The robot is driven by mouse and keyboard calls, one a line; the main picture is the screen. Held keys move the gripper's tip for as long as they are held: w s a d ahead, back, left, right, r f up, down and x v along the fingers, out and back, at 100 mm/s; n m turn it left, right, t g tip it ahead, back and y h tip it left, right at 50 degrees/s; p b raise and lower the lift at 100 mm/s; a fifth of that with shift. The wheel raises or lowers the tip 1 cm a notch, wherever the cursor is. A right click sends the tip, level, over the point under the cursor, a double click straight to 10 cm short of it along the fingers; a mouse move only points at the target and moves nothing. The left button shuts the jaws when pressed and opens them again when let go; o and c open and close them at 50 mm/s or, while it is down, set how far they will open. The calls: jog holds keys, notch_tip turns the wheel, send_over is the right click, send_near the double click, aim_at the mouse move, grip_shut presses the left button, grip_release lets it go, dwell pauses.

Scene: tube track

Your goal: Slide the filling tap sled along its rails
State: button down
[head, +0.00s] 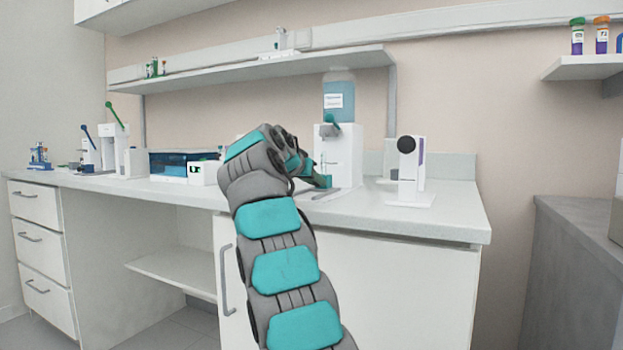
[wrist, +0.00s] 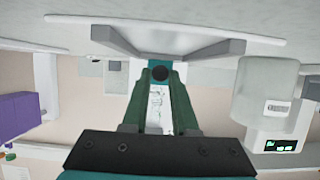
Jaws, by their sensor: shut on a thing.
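The filling station is a white dispenser (head: 345,150) with a bottle of blue liquid (head: 338,95) on top and a teal tap lever (head: 331,121). My gripper (head: 322,181) is low at its front, by the counter top. In the wrist view, my gripper (wrist: 158,80) has its green fingers closed around a dark round knob (wrist: 160,73). A teal part (wrist: 150,62), which appears to be the sled, shows behind the knob. Grey angled pieces (wrist: 215,49) lie to both sides, likely the rails. In the head view my arm hides most of the sled.
A white stand with a black disc (head: 407,144) is on the counter to the right. A white box with a green display (head: 204,173) and a blue bath (head: 172,162) stand left. The counter's front right (head: 440,222) is clear. A shelf (head: 270,66) hangs above.

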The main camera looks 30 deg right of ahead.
jog(key=shift+r, duration=0.1)
jog(key=c, duration=0.7)
grip_release()
jog(key=shift+w, duration=0.1)
jog(key=v, duration=0.7)
jog(key=shift+s+a+b, duration=0.25)
jog(key=shift+s+b, duration=0.05)
jog(key=shift+b, duration=0.1)
